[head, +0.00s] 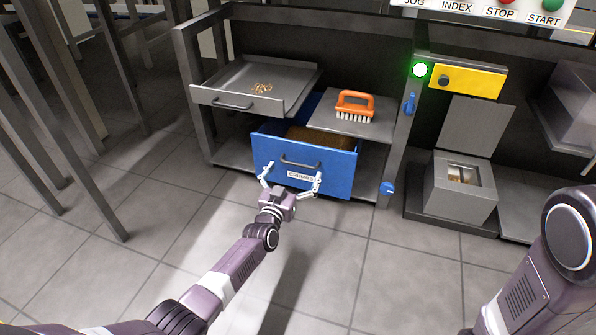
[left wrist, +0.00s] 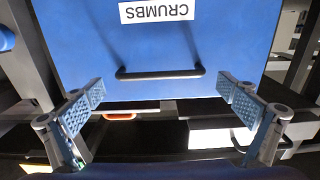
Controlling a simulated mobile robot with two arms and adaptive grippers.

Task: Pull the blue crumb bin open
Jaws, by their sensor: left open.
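The blue crumb bin (head: 340,172) juts out of the lower part of the grey frame, and brown crumbs show inside it. Its dark handle (head: 300,163) and a white CRUMBS label are on the front face. In the left wrist view the handle (left wrist: 160,74) appears just beyond the fingertips, with the label upside down. My left gripper (head: 291,177) is open in front of the bin's front face, its fingers spread wide to either side of the label. Nothing is held between the fingers (left wrist: 162,92). My right gripper is out of view.
A grey tray (head: 215,97) with a small crumb heap sits above left of the bin. An orange brush (head: 355,106) lies on a grey shelf (head: 325,122) above right. Blue knobs (head: 387,188) are on the right post. Floor in front is clear.

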